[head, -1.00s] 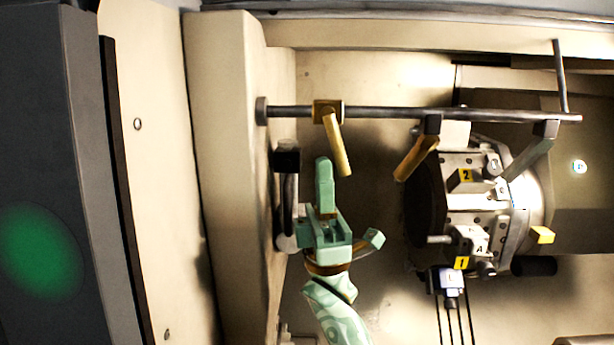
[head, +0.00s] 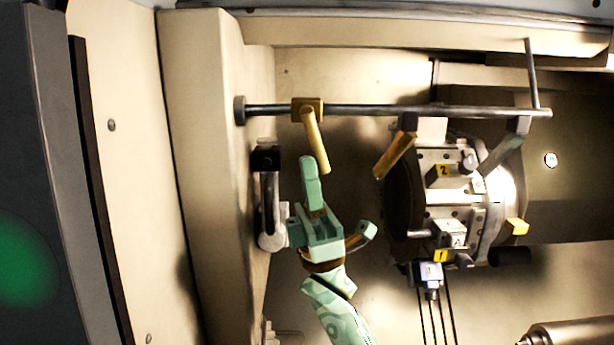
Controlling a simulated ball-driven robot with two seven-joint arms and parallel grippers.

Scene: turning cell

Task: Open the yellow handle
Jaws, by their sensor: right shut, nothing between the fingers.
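A yellow handle (head: 316,142) hangs from a yellow block clamped on a horizontal metal rod (head: 360,110) in the head view. The handle slants down and to the right. My right gripper (head: 308,165), pale green, points upward just below and left of the handle's lower end. Its fingers are shut with nothing between them. The fingertip and the handle's end look very close; I cannot tell whether they touch. A second yellow handle (head: 395,156) hangs from a dark block further right on the rod, away from my gripper. My left gripper is not in view.
A black and grey bracket (head: 267,185) stands close left of my right gripper, by the beige wall (head: 195,150). The turret (head: 455,200) with labelled tool holders fills the right side. A metal cylinder (head: 570,334) sits at the lower right. Open space lies between gripper and turret.

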